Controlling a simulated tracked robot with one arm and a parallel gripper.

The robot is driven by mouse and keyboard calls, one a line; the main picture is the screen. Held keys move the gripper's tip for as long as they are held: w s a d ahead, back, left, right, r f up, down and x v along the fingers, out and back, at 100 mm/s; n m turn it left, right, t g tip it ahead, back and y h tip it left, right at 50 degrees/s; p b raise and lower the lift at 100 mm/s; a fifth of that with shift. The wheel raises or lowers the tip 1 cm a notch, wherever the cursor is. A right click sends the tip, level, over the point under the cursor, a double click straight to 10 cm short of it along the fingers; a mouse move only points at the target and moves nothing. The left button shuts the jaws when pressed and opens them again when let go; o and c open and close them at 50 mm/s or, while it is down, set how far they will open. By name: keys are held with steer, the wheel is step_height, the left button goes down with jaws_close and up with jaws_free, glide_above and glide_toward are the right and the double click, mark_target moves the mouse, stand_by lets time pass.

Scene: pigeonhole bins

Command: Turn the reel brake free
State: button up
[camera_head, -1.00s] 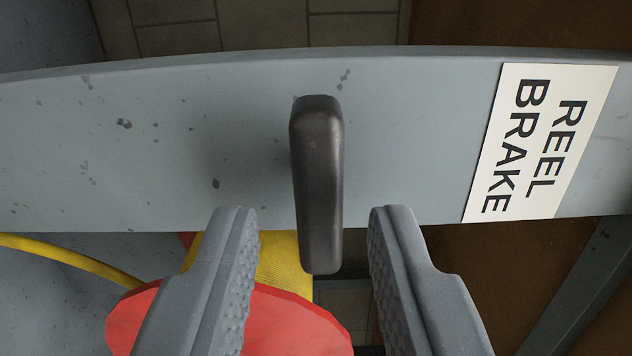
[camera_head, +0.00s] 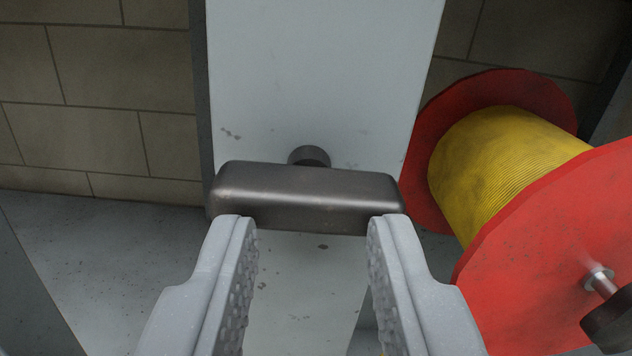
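The reel brake handle (camera_head: 305,197), a dark metal bar, lies level across the upright pale grey post (camera_head: 315,80). Its short round shaft (camera_head: 309,156) meets the post just above the bar's middle. My gripper (camera_head: 310,225) is open, with its fingertips at the bar's lower edge, one near each end. The bar is longer than the gap between the fingers and is not gripped. I cannot tell whether the fingertips touch it. The REEL BRAKE label is not in view.
A reel with red flanges (camera_head: 545,245) and yellow line (camera_head: 490,165) stands close on the right, with a dark knob (camera_head: 610,322) at its axle. A tiled wall (camera_head: 100,100) is behind. The grey floor (camera_head: 90,250) at left looks clear.

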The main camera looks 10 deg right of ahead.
steer(key=shift+m, duration=0.5)
steer(key=shift+w, duration=0.2)
steer(key=shift+r, duration=0.15)
jaws_close()
